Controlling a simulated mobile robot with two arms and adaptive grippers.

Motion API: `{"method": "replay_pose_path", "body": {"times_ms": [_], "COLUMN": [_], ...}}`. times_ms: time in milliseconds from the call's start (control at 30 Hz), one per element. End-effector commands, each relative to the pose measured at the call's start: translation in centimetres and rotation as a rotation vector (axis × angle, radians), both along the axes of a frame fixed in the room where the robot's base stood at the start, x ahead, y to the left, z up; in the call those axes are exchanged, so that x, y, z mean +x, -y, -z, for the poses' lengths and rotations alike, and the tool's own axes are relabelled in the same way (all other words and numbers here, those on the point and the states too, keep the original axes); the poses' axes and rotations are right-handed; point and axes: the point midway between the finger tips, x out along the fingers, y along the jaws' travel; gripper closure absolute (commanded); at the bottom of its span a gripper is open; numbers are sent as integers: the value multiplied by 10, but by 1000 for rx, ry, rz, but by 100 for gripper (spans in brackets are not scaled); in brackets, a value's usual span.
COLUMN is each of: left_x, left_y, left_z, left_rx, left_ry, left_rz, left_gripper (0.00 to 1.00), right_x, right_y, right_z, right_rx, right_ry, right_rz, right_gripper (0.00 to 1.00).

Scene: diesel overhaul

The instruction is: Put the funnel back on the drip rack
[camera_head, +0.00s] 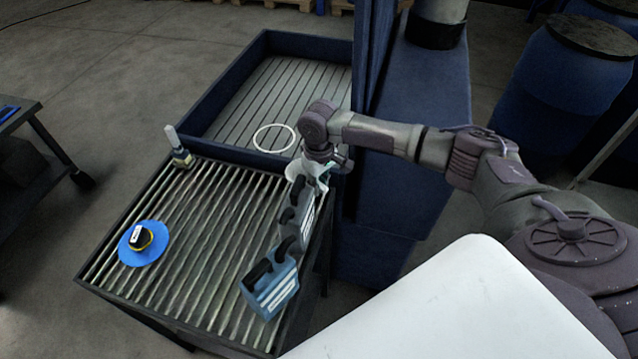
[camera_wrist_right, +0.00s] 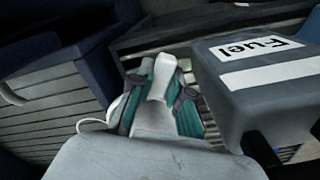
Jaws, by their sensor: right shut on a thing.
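My right gripper (camera_head: 320,168) is above the right rear edge of the slatted table. In the right wrist view its teal-lined fingers (camera_wrist_right: 160,88) are shut on a white piece that looks like part of the funnel (camera_wrist_right: 162,66). Most of the funnel's shape is hidden, and only pale bits show under the wrist in the head view. The drip rack seems to be the blue-walled slatted tray (camera_head: 203,103) behind the table. A thin white ring (camera_head: 256,136) shows at its near end. My left gripper is not in view.
The slatted table (camera_head: 205,235) holds a blue-grey can (camera_head: 272,290) and a dark can (camera_head: 296,222) close to my gripper, labelled Fuel (camera_wrist_right: 262,75). A blue cabinet (camera_head: 415,130) is right.

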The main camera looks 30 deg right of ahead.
Motion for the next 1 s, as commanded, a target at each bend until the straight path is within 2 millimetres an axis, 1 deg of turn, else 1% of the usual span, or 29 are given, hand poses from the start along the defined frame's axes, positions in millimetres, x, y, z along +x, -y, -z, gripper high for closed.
{"method": "replay_pose_path", "body": {"times_ms": [533,867,900,967,1000], "left_x": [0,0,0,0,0], "left_y": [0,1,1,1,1], "left_z": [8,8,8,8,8], "left_rx": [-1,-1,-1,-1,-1], "left_ry": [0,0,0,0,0], "left_rz": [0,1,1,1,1], "left_gripper": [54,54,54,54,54], "right_x": [0,0,0,0,0], "right_y": [0,0,0,0,0], "right_z": [21,23,24,24,24], "right_rx": [0,0,0,0,0], "right_ry": [0,-1,-1,-1,-1], "right_rz": [0,0,0,0,0], "right_gripper": [100,100,78,68,61]}}
